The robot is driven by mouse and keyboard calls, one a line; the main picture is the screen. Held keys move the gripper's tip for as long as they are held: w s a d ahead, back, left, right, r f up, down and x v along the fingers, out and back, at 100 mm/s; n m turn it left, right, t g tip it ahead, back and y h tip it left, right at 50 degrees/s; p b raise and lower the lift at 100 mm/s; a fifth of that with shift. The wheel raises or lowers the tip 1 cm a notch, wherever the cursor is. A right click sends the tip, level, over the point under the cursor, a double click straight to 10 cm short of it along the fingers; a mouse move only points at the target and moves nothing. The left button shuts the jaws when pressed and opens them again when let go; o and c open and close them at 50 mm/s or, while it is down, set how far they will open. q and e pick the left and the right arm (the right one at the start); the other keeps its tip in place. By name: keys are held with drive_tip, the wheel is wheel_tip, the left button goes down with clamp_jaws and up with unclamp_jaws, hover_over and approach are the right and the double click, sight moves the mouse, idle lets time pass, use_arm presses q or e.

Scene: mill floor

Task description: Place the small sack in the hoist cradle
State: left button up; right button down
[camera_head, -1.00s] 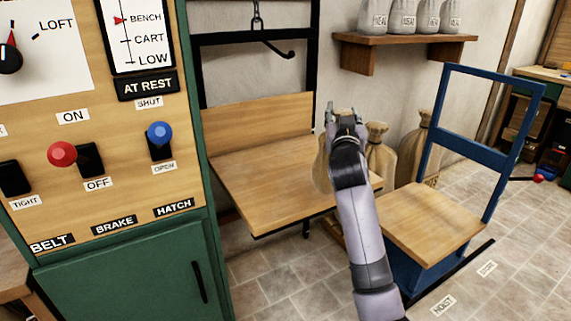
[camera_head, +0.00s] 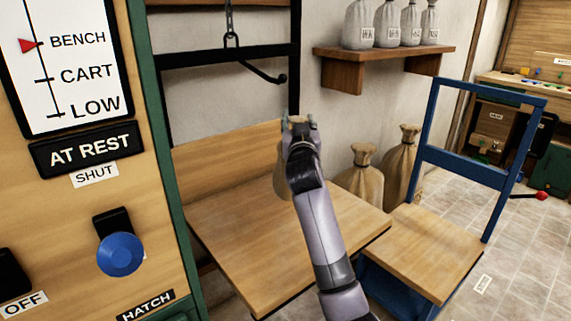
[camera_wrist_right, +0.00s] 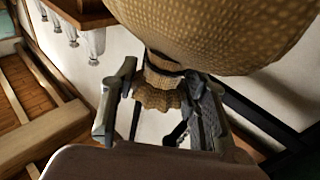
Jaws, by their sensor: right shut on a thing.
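The small sack (camera_head: 281,181) is tan burlap, mostly hidden behind my right arm in the head view. My right gripper (camera_head: 299,122) is shut on its tied neck. In the right wrist view the sack (camera_wrist_right: 225,30) fills the top, with its gathered neck between the fingers (camera_wrist_right: 165,98). The hoist cradle (camera_head: 260,262) is a wooden platform with a wooden backboard and a black frame. The sack hangs over or at the platform; I cannot tell whether it touches. My left gripper is not in view.
The control panel (camera_head: 90,185) stands close on the left, its sign reading AT REST. A blue cart (camera_head: 425,255) with a wooden deck stands right of the cradle. Tan sacks (camera_head: 360,180) stand behind. A wall shelf (camera_head: 385,58) holds grey sacks. A hook (camera_head: 265,75) hangs above the cradle.

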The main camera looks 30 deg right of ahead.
drive_tip(key=f, duration=0.2)
drive_tip(key=shift+s+f, duration=0.2)
drive_tip(key=shift+f, duration=0.1)
wheel_tip(320, 180, down, 4)
drive_tip(key=shift+f+b, duration=0.1)
drive_tip(key=shift+b, duration=0.55)
drive_tip(key=shift+f, duration=0.5)
drive_tip(key=c, duration=1.4)
unclamp_jaws()
drive_tip(key=shift+f, duration=0.25)
drive_tip(key=o, duration=0.5)
drive_tip(key=shift+c, duration=0.2)
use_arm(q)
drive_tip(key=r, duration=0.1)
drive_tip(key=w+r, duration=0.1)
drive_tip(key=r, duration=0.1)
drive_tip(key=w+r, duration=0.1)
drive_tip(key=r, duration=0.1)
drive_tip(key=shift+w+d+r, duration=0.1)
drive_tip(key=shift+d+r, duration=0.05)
use_arm(e)
drive_tip(key=shift+a, duration=0.1)
